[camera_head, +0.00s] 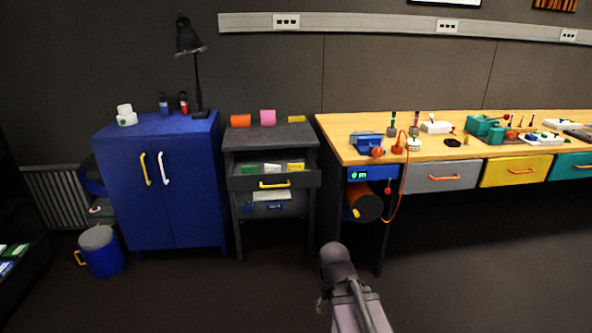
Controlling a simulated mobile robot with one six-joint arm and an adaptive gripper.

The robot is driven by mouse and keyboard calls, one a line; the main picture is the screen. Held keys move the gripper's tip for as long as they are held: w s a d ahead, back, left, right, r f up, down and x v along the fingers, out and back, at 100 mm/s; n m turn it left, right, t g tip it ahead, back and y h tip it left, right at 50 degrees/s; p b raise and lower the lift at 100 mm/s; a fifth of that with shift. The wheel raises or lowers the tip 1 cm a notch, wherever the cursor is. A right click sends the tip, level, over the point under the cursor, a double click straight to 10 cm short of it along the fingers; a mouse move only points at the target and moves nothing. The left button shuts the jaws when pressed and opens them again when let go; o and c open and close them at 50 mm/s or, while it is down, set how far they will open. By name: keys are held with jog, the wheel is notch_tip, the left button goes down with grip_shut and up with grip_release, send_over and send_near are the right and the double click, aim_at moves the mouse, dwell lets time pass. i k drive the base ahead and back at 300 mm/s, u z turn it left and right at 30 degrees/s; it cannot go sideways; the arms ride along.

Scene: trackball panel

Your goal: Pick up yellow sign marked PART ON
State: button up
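A small yellow piece (297,119) lies on top of the dark grey cabinet, at the right of an orange and a pink piece. Another yellow piece (296,167) lies at the right end of the cabinet's open drawer (246,183), beside white and green pieces. Both are too small for any marking to be read, so I cannot tell which one is the PART ON sign. Part of my arm rises at the bottom centre, well in front of the furniture. No gripper fingers can be made out.
A blue two-door cabinet (165,190) with a black lamp (188,42) stands left of the grey cabinet (270,134). A wooden workbench (347,154) crowded with tools stands at the right. An orange cable (398,200) hangs from it. The floor in front is clear.

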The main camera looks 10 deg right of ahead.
aim_at(294, 166)
jog(key=u, duration=0.05)
jog(key=i, duration=1)
jog(key=z, duration=0.05)
